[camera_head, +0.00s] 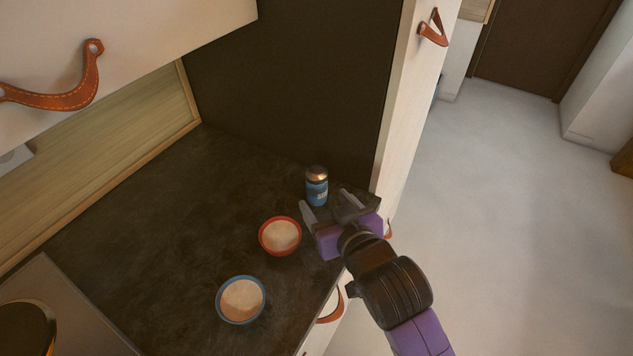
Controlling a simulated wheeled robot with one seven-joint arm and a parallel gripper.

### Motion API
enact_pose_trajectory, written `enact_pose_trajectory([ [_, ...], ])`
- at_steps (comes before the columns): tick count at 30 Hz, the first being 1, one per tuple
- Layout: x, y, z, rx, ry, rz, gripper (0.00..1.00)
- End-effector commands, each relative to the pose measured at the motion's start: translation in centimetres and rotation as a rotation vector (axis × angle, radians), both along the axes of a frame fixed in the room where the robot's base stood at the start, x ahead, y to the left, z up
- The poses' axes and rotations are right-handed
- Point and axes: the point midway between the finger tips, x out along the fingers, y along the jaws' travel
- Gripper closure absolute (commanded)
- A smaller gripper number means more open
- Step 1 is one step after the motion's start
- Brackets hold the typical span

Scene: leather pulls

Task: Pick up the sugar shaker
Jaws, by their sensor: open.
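The sugar shaker (317,187) stands upright on the dark countertop near its back right corner. It has a blue body with a pale label and a metallic, copper-toned top. My gripper (325,206) is just in front of the shaker, reaching in from the lower right. Its jaws are open, with one finger to the left of the shaker's base and the other to the right. The lower edge of the shaker is partly hidden by the gripper. I cannot tell whether the fingers touch it.
A red-rimmed bowl (280,236) sits close to the left of my gripper. A blue-rimmed bowl (241,299) stands nearer the front. A tall dark panel (290,80) rises behind the shaker, and a white cabinet side (408,100) bounds the right. The left countertop (130,235) is clear.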

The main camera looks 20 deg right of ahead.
Motion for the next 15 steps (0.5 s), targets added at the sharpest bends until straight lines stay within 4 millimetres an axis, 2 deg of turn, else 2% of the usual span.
enact_pose_trajectory([
  [11, 3.2, -0.3, -1.2, 0.003, 0.014, -0.005, 0.32],
  [15, 5.0, -0.7, -1.7, 0.003, 0.014, -0.006, 0.32],
])
